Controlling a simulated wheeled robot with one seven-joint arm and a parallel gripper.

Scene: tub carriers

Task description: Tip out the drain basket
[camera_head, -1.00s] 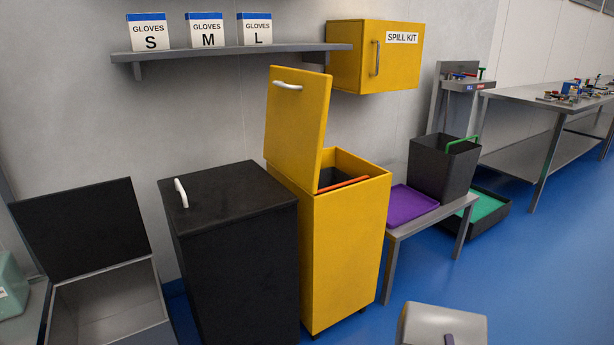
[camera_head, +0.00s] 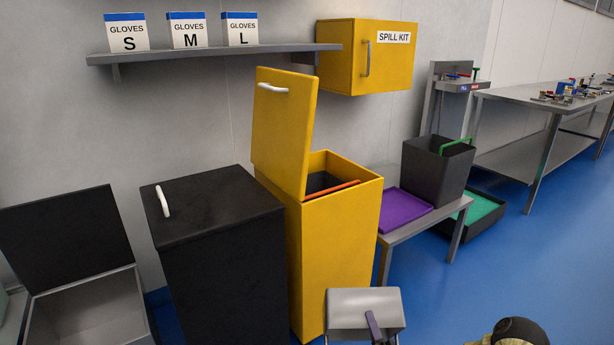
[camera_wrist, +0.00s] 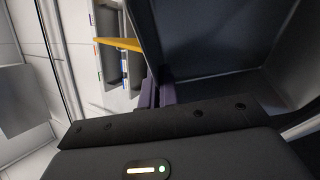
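The grey drain basket (camera_head: 345,309), with a dark purple handle (camera_head: 374,326), is at the bottom of the head view. It appears in front of the yellow bin (camera_head: 337,245), whose lid (camera_head: 283,130) stands open. An orange strip (camera_head: 332,190) lies along the bin's opening. In the wrist view the basket's dark wall (camera_wrist: 225,35) fills the upper right, and the purple handle (camera_wrist: 166,91) meets my gripper (camera_wrist: 158,100). My gripper seems shut on the handle; its fingertips are mostly hidden. The basket's contents cannot be seen.
A closed black bin (camera_head: 215,225) stands left of the yellow bin, and an open grey bin (camera_head: 85,310) farther left. At right, a low table (camera_head: 425,219) holds a purple tray (camera_head: 405,205) and a dark tub (camera_head: 435,170).

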